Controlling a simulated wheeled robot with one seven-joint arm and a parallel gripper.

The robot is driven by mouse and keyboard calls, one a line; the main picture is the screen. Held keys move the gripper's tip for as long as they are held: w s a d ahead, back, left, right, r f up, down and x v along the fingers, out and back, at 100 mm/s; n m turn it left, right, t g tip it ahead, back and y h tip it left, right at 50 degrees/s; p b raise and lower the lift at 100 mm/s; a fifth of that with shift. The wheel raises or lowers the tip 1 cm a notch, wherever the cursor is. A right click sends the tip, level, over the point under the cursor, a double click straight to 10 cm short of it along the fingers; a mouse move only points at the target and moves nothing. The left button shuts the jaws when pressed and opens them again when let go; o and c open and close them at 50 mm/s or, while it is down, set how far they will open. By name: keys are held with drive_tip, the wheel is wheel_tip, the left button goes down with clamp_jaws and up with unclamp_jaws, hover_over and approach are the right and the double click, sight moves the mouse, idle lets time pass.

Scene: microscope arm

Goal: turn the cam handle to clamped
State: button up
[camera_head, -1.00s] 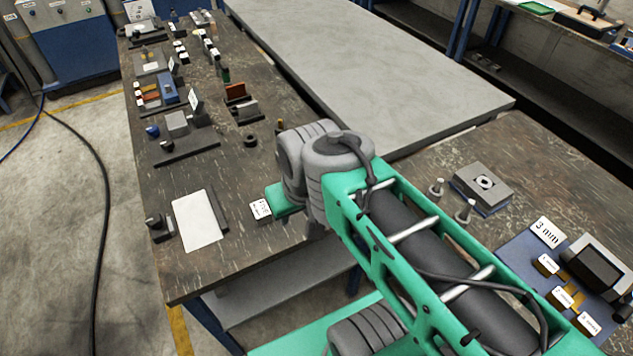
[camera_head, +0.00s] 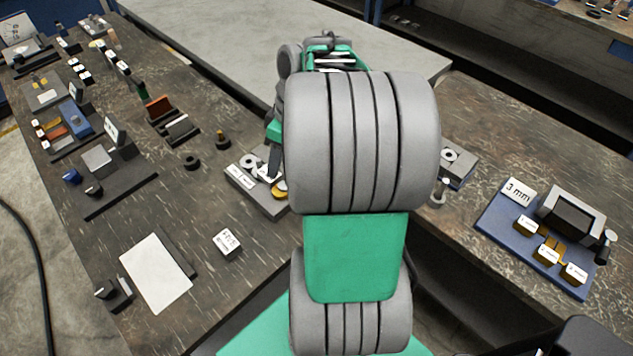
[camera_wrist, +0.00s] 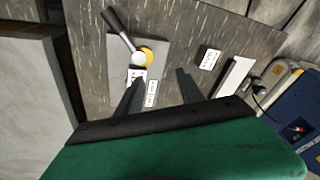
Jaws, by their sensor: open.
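The clamp fixture is a grey plate (camera_wrist: 122,62) in the wrist view. On it are a dark cam handle (camera_wrist: 117,30) slanting to the upper left, a white disc (camera_wrist: 137,59), a yellow disc (camera_wrist: 148,54) and white label tiles (camera_wrist: 151,94). In the head view the grey plate (camera_head: 267,203) is partly hidden by my arm, and the yellow disc (camera_head: 280,190) shows at its right. My gripper (camera_wrist: 158,86) is open and empty. Its left finger overlaps the plate near the labels in the wrist view; I cannot tell whether they touch. The handle lies beyond the fingertips.
A small white labelled block (camera_head: 228,244) and a white sheet (camera_head: 157,273) lie left of the fixture. A blue board (camera_head: 500,236) with labelled pieces is at the right. Small parts and fixtures line the bench at the far left. Bare bench surrounds the labelled block.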

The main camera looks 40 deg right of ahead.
drive_tip(key=s+d+f+n+y, duration=0.1)
drive_tip(key=s+d+f, duration=0.2)
drive_tip(key=d, duration=0.3)
drive_tip(key=s+d+f+n+y, duration=0.1)
drive_tip(key=s+d+f+n, duration=0.15)
drive_tip(key=d, duration=0.25)
drive_tip(key=shift+m+t, duration=0.3)
drive_tip(key=shift+m, duration=0.05)
drive_tip(key=x, duration=0.7)
drive_tip(key=shift+s+f, duration=0.2)
drive_tip(key=shift+c, duration=0.3)
drive_tip(key=shift+d, duration=0.1)
clamp_jaws()
